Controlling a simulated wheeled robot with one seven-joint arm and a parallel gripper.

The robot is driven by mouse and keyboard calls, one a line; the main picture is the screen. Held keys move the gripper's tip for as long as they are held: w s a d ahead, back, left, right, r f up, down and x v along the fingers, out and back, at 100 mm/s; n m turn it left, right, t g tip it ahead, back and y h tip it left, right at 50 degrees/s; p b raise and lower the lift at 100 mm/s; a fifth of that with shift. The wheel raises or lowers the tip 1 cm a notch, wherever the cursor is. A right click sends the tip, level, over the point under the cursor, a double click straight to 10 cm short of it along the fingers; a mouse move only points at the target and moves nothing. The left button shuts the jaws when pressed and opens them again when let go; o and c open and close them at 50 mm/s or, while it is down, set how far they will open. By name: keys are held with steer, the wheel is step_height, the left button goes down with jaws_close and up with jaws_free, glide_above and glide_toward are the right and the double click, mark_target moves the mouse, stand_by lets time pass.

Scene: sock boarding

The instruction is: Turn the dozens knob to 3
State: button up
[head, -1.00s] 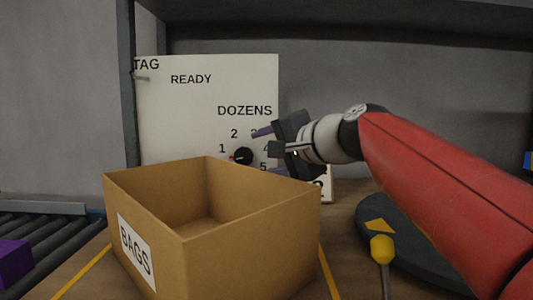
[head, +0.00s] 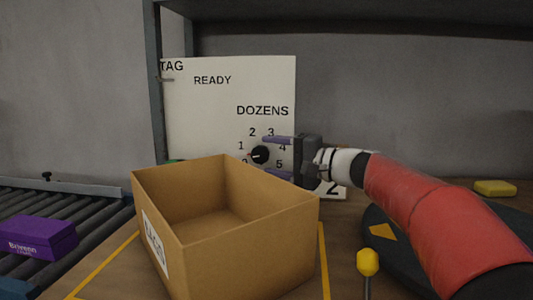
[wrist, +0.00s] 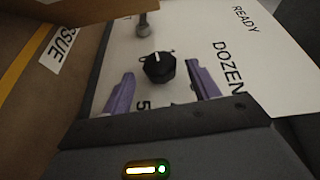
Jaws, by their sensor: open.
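The black dozens knob (head: 260,155) sits on a white panel (head: 225,130), with numbers around it under the word DOZENS. The 3 is above and right of it. In the wrist view the knob (wrist: 159,67) has a pale mark toward the top of the picture, which seems to be the 0 and 1 side; I cannot tell the exact number. My gripper (head: 264,156) is open, its purple fingers above and below the knob in the head view. In the wrist view the fingers lie either side of it, with gaps; contact is not visible.
An open cardboard box (head: 226,255) stands in front of the panel, close below my gripper. A roller conveyor (head: 85,210) with a purple box (head: 40,238) is at left. A yellow-topped post (head: 368,262) stands at right front. A metal peg (wrist: 143,28) juts from the panel.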

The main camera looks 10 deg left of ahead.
steer(key=shift+x, duration=1)
steer(key=shift+c, duration=0.4)
steer(key=c, duration=0.9)
steer(key=f+b, duration=0.1)
steer(key=b, duration=0.1)
steer(key=shift+y+b, duration=0.35)
steer(key=shift+y, duration=0.05)
steer(key=shift+r+m+y+b, duration=0.15)
steer(key=shift+m+y+b, duration=0.15)
steer(key=shift+b, duration=0.45)
steer(key=shift+r, duration=0.2)
